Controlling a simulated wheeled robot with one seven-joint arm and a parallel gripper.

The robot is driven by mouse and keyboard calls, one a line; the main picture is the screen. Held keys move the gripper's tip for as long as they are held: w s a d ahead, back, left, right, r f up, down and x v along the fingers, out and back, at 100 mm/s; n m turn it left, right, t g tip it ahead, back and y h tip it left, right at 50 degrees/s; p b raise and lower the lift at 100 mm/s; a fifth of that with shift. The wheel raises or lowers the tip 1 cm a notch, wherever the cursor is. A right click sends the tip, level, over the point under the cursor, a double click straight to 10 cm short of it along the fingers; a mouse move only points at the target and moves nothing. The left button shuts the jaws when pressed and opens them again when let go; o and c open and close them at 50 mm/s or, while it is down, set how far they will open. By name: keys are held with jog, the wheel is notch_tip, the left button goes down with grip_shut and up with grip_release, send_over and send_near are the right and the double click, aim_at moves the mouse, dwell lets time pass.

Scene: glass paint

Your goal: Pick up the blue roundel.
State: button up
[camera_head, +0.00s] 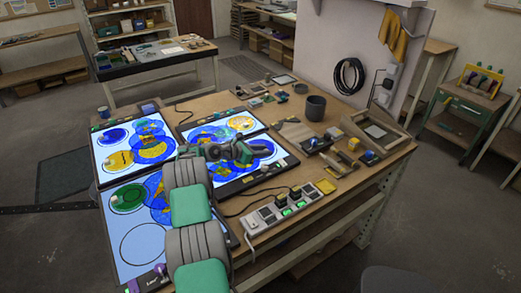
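Several blue round pieces lie on lit light panels on the bench. A small blue roundel (114,136) lies apart at the left of the upper left panel (99,165). Larger overlapping blue discs with yellow parts (150,150) are to its right. More blue discs (262,147) show around my gripper on the right-hand panel. I cannot tell which one the task means. My gripper (243,152) is over the right-hand panel, seen from behind the arm and pointing right. Its fingers are small and dark, so their opening cannot be made out. My arm hides part of the panels.
A yellow roundel (119,160) and a green roundel (127,197) lie at the left. A power strip (285,211), a dark cup (315,107) and a wooden frame (376,132) stand to the right. The lower left panel has a large bare area with a drawn circle (120,245).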

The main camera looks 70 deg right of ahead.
grip_shut()
jog(key=shift+r, duration=0.1)
dwell(0.4)
